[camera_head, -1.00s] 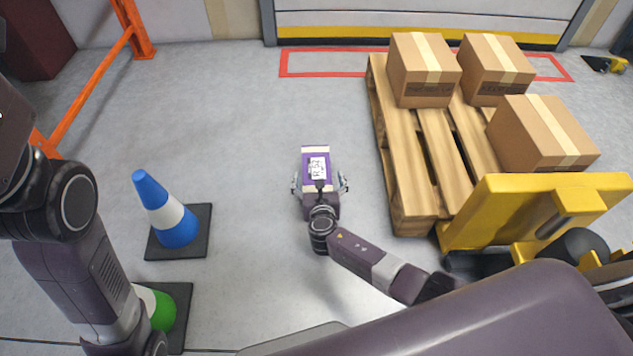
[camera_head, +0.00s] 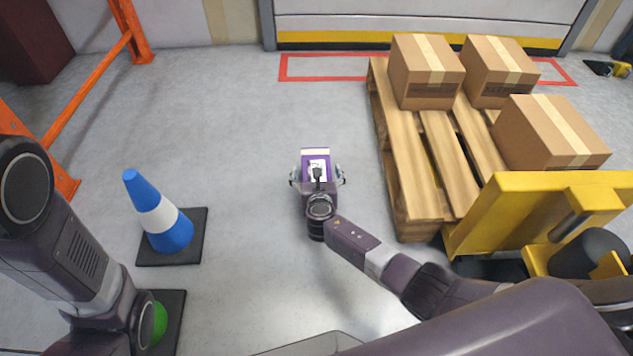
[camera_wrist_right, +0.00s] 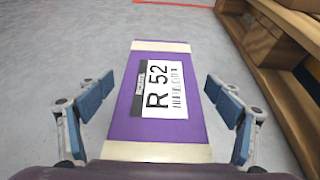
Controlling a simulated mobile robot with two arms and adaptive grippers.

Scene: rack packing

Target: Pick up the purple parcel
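The purple parcel (camera_head: 308,163) is near the middle of the head view, with pale bands and a white label. In the right wrist view the parcel (camera_wrist_right: 160,128) lies between my fingers, and its label reads "R 52". My right gripper (camera_head: 317,180) is over the parcel, with one finger on each side. In the wrist view the right gripper (camera_wrist_right: 162,95) is open, with gaps between its blue pads and the parcel's sides. The wrist hides the parcel's near part in the head view. My left arm is at the left; its gripper is out of view.
A wooden pallet (camera_head: 398,165) with cardboard boxes (camera_head: 427,72) stands to the right, beside a yellow pallet jack (camera_head: 520,205). A blue-and-white cone (camera_head: 160,215) and a partly hidden green cone (camera_head: 158,320) stand left. The floor behind the parcel is clear.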

